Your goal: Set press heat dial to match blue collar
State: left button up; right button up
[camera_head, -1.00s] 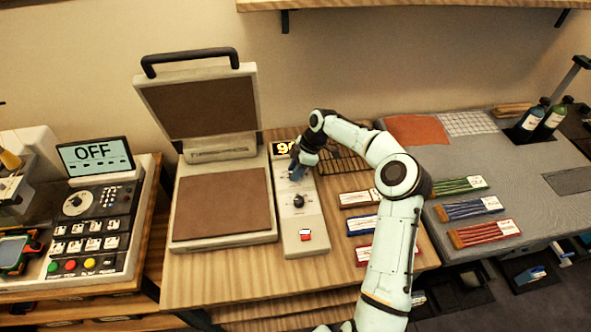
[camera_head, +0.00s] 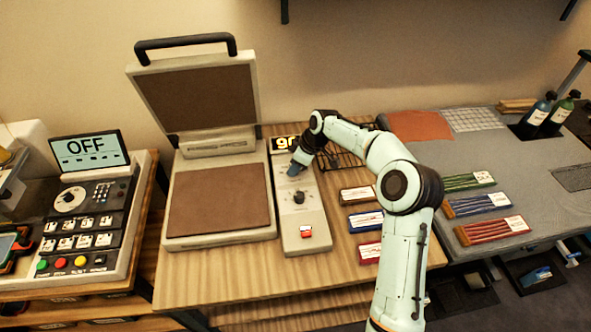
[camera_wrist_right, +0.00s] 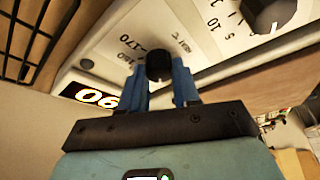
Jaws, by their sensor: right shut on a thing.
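The heat press (camera_head: 220,203) stands open on the wooden table, its lid raised. Its grey control panel (camera_head: 303,215) carries a lit display (camera_head: 285,142); upside down in the right wrist view, the display (camera_wrist_right: 97,98) seems to read 90. My right gripper (camera_head: 297,168) is at the panel's upper part. In the right wrist view its blue fingers (camera_wrist_right: 160,88) are shut on the black heat dial (camera_wrist_right: 158,65), with 160 and 170 printed beside it. The fingers hide the dial in the head view. I cannot identify a blue collar. My left gripper is out of view.
A second dial (camera_head: 299,197) and a red switch (camera_head: 306,231) sit lower on the panel. Brown, blue (camera_head: 365,221) and red labelled cards lie right of it. A wire rack (camera_head: 343,158) stands behind my arm. A machine with an OFF screen (camera_head: 90,148) stands left.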

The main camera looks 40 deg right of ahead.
jog(key=shift+a+m+h+b, duration=0.1)
jog(key=shift+m+h+b, duration=0.3)
jog(key=shift+m, duration=0.5)
jog(key=m+b, duration=0.1)
jog(key=m, duration=0.1)
jog(key=shift+a+m+t+h, duration=0.1)
jog(key=shift+m+t+h, duration=0.2)
jog(key=shift+m+h, duration=0.1)
jog(key=m+h+b, duration=0.1)
jog(key=m, duration=0.2)
jog(key=shift+a, duration=0.1)
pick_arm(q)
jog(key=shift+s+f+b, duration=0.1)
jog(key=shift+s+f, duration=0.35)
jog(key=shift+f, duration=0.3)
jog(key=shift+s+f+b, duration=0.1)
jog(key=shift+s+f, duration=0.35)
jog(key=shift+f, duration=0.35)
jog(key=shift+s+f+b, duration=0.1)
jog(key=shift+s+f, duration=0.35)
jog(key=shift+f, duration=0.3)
pick_arm(e)
jog(key=shift+m+h, duration=0.6)
jog(key=shift+m, duration=0.5)
jog(key=o, duration=1)
jog(key=shift+o, duration=0.2)
